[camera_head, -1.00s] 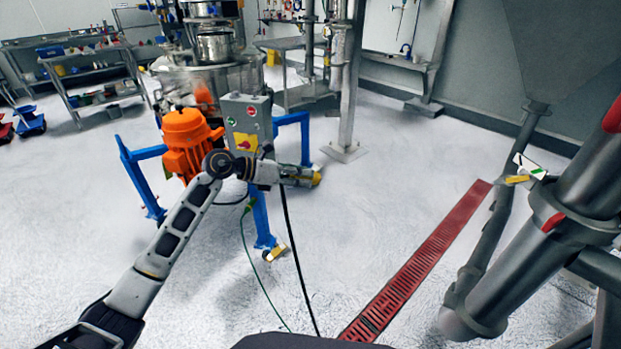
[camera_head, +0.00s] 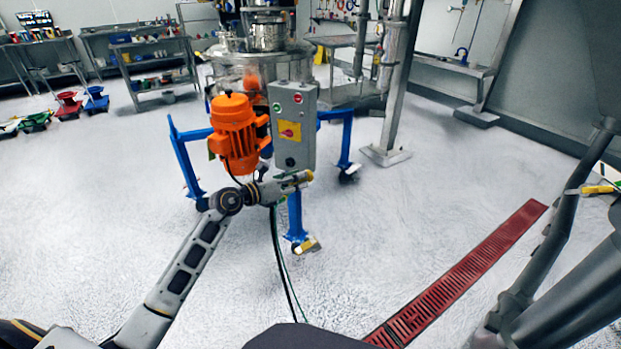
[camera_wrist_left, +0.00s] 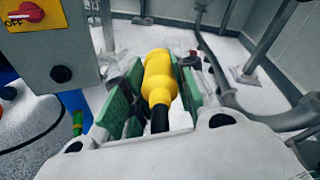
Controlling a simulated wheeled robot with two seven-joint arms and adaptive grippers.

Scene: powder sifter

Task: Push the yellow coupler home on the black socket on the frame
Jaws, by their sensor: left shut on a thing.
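The yellow coupler (camera_wrist_left: 158,75) is between the green-padded fingers of my left gripper (camera_head: 298,181), with a black cable (camera_wrist_left: 159,120) running from its near end. In the head view only a bit of yellow shows at the fingertips. The gripper is shut on the coupler, in front of and below the grey control box (camera_head: 304,110) on the blue frame (camera_head: 295,215). A black round fitting (camera_head: 290,162) low on the box's face looks like the socket. It also shows in the wrist view (camera_wrist_left: 61,73), left of the coupler and apart from it.
An orange motor (camera_head: 237,135) stands left of the box, close to my left arm. A red floor grating (camera_head: 465,275) runs along the right. Steel posts (camera_head: 392,90) and benches (camera_head: 150,60) stand farther back. The floor in front is mostly clear.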

